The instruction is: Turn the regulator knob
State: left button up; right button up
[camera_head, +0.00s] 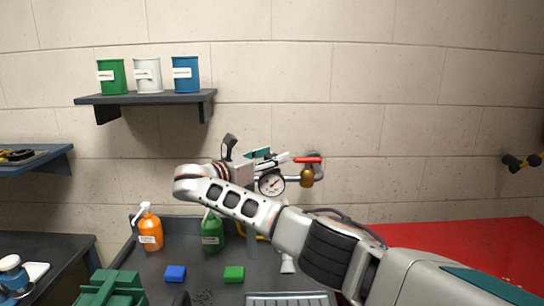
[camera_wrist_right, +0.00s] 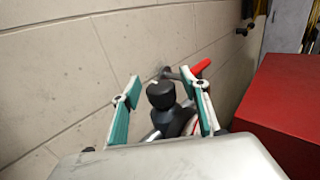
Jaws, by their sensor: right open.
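The regulator's black knob (camera_wrist_right: 161,95) shows in the right wrist view, between the two fingers of my right gripper (camera_wrist_right: 168,92). The fingers are open, with a gap on both sides of the knob; contact is not visible. In the head view my right gripper (camera_head: 264,157) is at the wall fitting, just above the round pressure gauge (camera_head: 271,184); I cannot make out the knob there, as the gripper covers that spot. A red lever (camera_head: 308,160) on a brass valve (camera_head: 307,177) is just right of the gauge. It also shows beyond the knob in the wrist view (camera_wrist_right: 201,67). My left gripper is out of view.
A wall shelf (camera_head: 150,98) with three cans is upper left. A red surface (camera_head: 470,245) lies right.

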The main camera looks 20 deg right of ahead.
jog(key=c, duration=1.2)
jog(key=shift+o, duration=0.4)
